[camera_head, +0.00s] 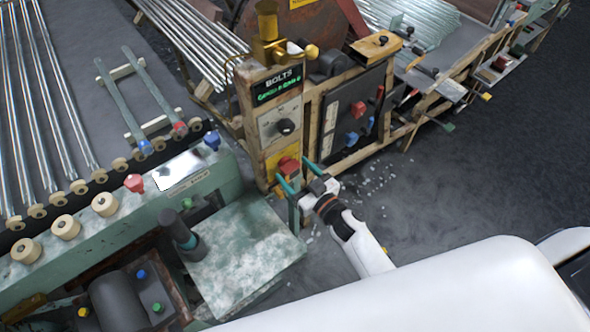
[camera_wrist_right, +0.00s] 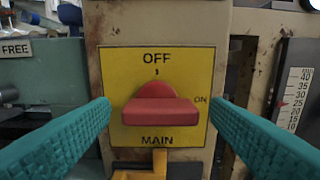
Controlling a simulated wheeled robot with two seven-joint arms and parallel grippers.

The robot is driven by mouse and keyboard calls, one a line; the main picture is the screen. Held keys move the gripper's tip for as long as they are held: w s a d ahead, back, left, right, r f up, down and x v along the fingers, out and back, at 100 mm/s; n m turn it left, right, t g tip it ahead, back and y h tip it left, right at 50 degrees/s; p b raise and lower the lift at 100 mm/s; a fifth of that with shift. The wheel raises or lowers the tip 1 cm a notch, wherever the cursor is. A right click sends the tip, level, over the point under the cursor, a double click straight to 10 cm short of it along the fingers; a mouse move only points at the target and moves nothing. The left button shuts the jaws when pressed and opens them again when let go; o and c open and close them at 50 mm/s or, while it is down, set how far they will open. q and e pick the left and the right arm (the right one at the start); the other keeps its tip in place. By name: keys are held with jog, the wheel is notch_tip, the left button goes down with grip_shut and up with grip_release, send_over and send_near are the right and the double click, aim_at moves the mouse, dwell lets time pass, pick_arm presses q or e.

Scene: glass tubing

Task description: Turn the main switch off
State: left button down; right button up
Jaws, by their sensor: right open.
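The main switch (camera_wrist_right: 160,103) is a red knob with a horizontal bar handle on a yellow plate (camera_wrist_right: 185,60). The plate reads OFF above the knob, ON at its right and MAIN below. The bar lies level, in line with ON. In the head view the red switch (camera_head: 289,165) sits low on the beige post, partly behind my gripper. My right gripper (camera_head: 292,170) is open in front of it. In the right wrist view its teal fingers (camera_wrist_right: 160,106) stand to the left and right of the knob, with gaps on both sides. My left gripper is not in view.
A dark panel (camera_head: 352,115) with red and blue knobs is to the right. The green machine (camera_head: 215,182) stands left of my gripper. Grey floor (camera_head: 470,190) is open at right.

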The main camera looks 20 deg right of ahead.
jog(key=shift+w+a, duration=0.15)
jog(key=shift+w, duration=0.2)
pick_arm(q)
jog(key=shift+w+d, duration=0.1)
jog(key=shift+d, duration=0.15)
pick_arm(e)
jog(key=c, duration=1)
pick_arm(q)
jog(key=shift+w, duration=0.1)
